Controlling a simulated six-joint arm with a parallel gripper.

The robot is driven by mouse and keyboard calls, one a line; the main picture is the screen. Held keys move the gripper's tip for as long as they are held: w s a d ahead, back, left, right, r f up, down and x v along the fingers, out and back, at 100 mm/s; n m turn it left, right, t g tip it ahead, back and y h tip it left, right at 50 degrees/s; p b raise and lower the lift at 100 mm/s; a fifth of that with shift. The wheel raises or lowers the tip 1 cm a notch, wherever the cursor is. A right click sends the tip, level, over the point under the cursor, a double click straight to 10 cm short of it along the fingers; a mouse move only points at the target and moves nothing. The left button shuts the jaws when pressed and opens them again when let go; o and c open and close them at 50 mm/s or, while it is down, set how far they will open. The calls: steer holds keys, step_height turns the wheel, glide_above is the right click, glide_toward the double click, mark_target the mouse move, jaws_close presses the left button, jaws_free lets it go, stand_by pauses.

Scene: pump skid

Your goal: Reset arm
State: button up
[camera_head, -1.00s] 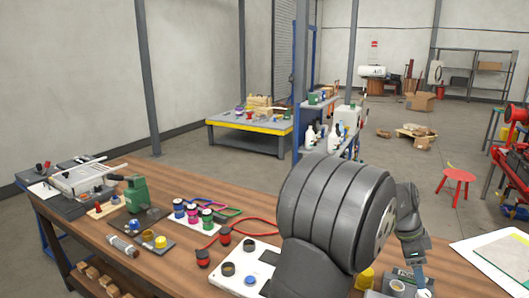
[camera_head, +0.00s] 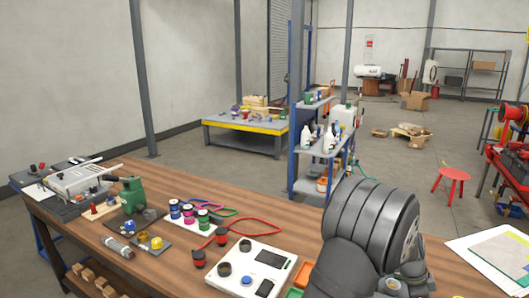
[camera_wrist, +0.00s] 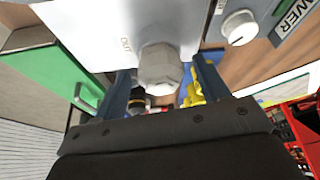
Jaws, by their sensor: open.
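My gripper (camera_wrist: 164,72) shows in the wrist view, its dark palm across the bottom and its two blue-grey fingers spread apart. A grey hexagonal fitting (camera_wrist: 160,67) on a pale panel (camera_wrist: 110,25) appears between the fingertips. I cannot tell how far it is from them; nothing looks clamped. In the head view my own large dark arm link fills the lower right and hides the gripper and part of the bench.
In the wrist view a white knob (camera_wrist: 238,27) and a green box (camera_wrist: 55,75) flank the panel.

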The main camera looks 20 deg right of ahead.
steer(key=shift+n+t, duration=0.3)
steer(key=shift+n, duration=0.5)
steer(key=n+t+h, duration=0.1)
steer(key=n, duration=0.2)
steer(key=shift+n, duration=0.4)
steer(key=shift+f+n+t, duration=0.1)
steer(key=shift+n+t, duration=0.8)
steer(key=shift+n, duration=0.9)
steer(key=shift+m+g, duration=0.9)
steer(key=shift+m, duration=1.4)
